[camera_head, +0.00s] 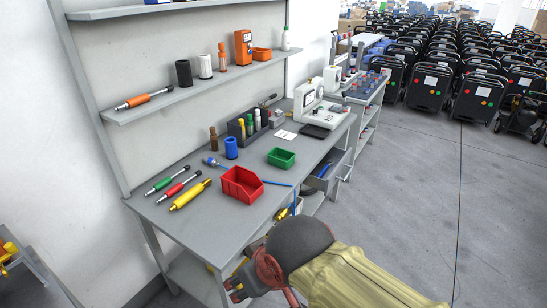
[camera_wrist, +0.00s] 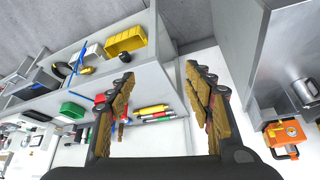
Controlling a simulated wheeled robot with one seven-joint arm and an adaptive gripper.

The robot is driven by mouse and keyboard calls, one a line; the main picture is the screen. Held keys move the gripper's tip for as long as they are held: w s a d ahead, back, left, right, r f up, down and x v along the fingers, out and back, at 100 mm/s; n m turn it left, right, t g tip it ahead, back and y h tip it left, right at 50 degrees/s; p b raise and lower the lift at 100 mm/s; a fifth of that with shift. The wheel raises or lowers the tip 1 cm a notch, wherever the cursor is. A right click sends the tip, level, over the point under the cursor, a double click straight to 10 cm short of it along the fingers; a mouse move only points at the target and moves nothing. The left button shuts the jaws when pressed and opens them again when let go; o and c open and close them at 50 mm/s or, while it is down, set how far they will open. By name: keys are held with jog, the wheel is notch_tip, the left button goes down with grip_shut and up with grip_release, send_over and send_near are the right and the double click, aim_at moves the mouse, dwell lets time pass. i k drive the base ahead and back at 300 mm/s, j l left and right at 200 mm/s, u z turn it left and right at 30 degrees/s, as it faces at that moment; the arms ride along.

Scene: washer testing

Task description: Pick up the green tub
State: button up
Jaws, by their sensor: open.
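The green tub (camera_head: 281,157) is a small open-topped tub on the grey workbench (camera_head: 215,222), behind and right of the red bin, and looks empty. It also shows in the wrist view (camera_wrist: 72,110), left of my fingers and apart from them. My gripper (camera_head: 236,290) is low in front of the bench's near end, well away from the tub. In the wrist view my gripper (camera_wrist: 158,76) is open, its two fingers wide apart with nothing held between them.
The red bin (camera_head: 241,185) stands near the tub, with a blue pen (camera_head: 277,184) beside it. Colored tools (camera_head: 190,194) lie at the left, and a blue cylinder (camera_head: 231,148) stands behind. A drawer (camera_head: 325,170) is open at the right. A yellow bin (camera_wrist: 125,40) shows in the wrist view.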

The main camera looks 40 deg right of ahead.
aim_at(283, 158)
jog(key=i+l+z, duration=0.7)
jog(key=i+l, duration=0.3)
jog(key=i+l+z, duration=0.35)
jog(key=i, duration=0.25)
jog(key=j, duration=0.1)
